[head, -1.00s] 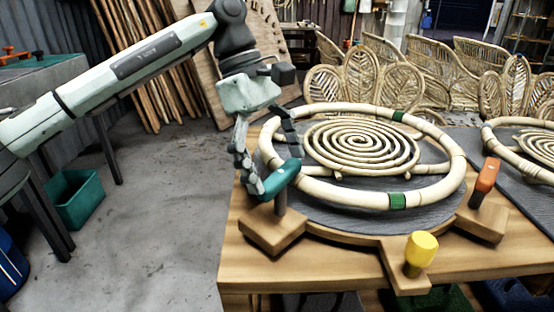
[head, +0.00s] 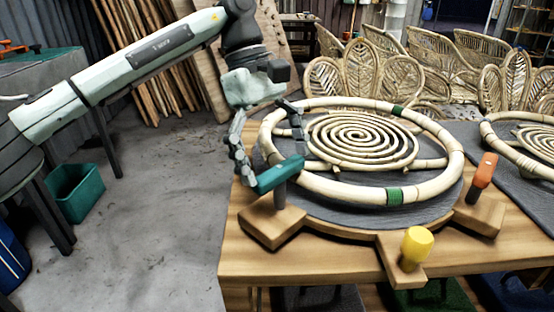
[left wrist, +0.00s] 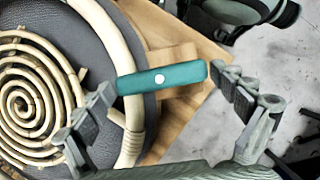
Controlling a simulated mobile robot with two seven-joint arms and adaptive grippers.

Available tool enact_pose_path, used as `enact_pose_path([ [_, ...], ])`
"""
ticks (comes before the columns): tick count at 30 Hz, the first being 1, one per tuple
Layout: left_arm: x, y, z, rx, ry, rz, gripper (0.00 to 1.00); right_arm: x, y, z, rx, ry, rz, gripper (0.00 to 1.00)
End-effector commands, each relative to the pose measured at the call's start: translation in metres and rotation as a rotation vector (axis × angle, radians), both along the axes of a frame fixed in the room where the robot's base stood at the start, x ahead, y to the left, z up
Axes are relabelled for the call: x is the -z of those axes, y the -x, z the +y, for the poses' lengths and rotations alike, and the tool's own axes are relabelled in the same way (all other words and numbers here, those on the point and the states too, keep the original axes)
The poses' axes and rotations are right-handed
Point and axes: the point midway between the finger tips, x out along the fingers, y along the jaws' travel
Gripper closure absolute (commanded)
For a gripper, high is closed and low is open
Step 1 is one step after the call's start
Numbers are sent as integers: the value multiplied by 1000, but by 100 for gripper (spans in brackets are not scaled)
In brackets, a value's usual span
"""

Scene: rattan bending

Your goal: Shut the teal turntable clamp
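The teal clamp (head: 278,176) is a bar on a short post at the near left of the round turntable (head: 430,212). Its inner end lies across the pale rattan ring (head: 340,190). In the left wrist view the teal bar (left wrist: 165,78) crosses the ring (left wrist: 128,60) and its outer end reaches one finger. My left gripper (head: 270,150) is open, with its fingers spread on either side of the bar; it also shows in the left wrist view (left wrist: 160,108). Contact at the outer finger is hard to tell. My right gripper is not in view.
An orange clamp (head: 482,175) stands at the right of the turntable, and a yellow clamp (head: 416,245) at the front. A rattan spiral (head: 360,140) lies inside the ring. A second ring (head: 500,135) is on the right. The floor left of the wooden table (head: 300,265) has free room.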

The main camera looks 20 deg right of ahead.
Motion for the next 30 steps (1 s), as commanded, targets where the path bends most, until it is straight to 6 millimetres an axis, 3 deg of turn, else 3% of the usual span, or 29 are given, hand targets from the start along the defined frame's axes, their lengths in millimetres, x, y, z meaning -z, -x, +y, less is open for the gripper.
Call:
enact_pose_path([
  [10,-1,0,0,-2,0,0,0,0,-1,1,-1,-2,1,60],
  [14,-10,-4,1,-3,0,-1,0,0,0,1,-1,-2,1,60],
  [24,-74,-27,13,-4,0,-3,0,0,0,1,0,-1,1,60],
  [30,-102,-37,19,-1,0,-1,0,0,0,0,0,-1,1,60],
])
